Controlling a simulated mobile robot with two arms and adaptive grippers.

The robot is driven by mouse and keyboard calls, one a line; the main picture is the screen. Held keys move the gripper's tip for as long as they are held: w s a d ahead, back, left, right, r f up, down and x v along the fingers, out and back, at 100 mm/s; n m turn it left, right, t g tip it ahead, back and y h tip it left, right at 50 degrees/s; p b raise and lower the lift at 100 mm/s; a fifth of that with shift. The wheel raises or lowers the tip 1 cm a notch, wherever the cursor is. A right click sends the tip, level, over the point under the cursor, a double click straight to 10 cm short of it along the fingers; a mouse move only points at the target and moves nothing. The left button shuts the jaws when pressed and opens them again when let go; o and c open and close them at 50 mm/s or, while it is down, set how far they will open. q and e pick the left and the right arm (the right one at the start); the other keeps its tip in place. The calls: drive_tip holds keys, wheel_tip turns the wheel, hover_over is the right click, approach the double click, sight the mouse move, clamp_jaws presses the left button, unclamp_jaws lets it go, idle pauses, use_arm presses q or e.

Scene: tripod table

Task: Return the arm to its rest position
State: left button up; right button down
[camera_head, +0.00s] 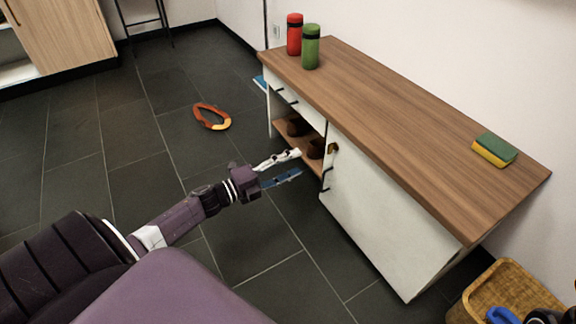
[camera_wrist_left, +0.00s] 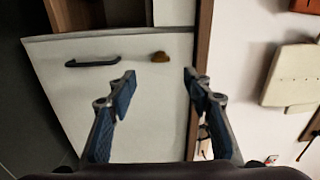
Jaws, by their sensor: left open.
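My left arm reaches in from the lower left in the head view. Its gripper (camera_head: 292,166) is at the front of the wooden-topped cabinet (camera_head: 400,110), near the open shelf section. In the left wrist view my left gripper (camera_wrist_left: 158,88) is open with nothing between its fingers. Behind the fingers is a white cabinet door (camera_wrist_left: 150,110) with a dark handle (camera_wrist_left: 92,61) and a small brown knob-like piece (camera_wrist_left: 160,57).
A red container (camera_head: 294,36) and a green container (camera_head: 311,48) stand on the cabinet top, with a sponge (camera_head: 494,149) at its right end. A wicker basket (camera_head: 505,288) stands at lower right. The floor left of the cabinet is mostly clear.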

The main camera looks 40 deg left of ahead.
use_arm(q)
drive_tip(key=shift+s+a, duration=0.25)
drive_tip(key=shift+s, duration=0.3)
